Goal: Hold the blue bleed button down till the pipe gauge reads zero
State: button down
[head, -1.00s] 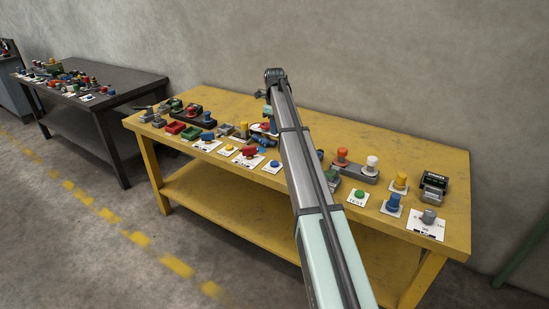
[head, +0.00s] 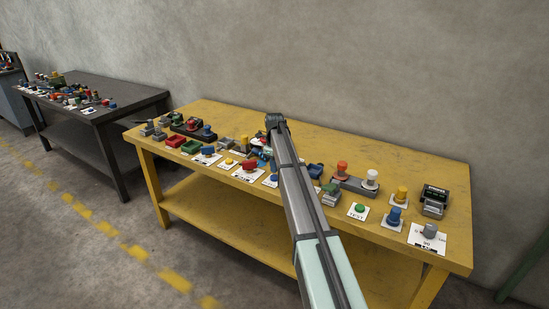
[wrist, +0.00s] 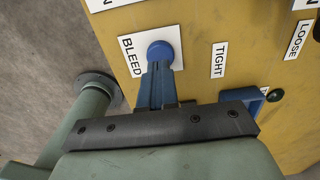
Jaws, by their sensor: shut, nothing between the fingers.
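In the wrist view the round blue bleed button (wrist: 160,49) sits on a white plate (wrist: 172,33) lettered BLEED. My gripper (wrist: 156,70) is shut and empty. Its blue fingers reach up the picture to the button's lower edge and overlap its near rim. I cannot tell whether the tips touch the button or hang above it, nor whether it is pressed. In the head view a blue button on a white plate (head: 271,181) shows just left of my arm, partly covered. I cannot make out a pipe gauge or its reading in either view.
White labels TIGHT (wrist: 219,60) and LOOSE (wrist: 298,40) lie right of the button. The yellow bench (head: 330,145) carries several other buttons, including a green one (head: 357,209) and a blue one (head: 395,216). A dark bench (head: 120,92) with more parts stands at left.

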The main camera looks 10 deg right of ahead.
aim_at(274, 177)
jog(key=shift+f, duration=1.25)
jog(key=shift+f, duration=0.55)
jog(key=shift+s+f, duration=0.2)
jog(key=shift+f, duration=0.45)
notch_tip(274, 177, up, 15)
jog(key=shift+w, duration=0.15)
jog(key=shift+f, duration=0.1)
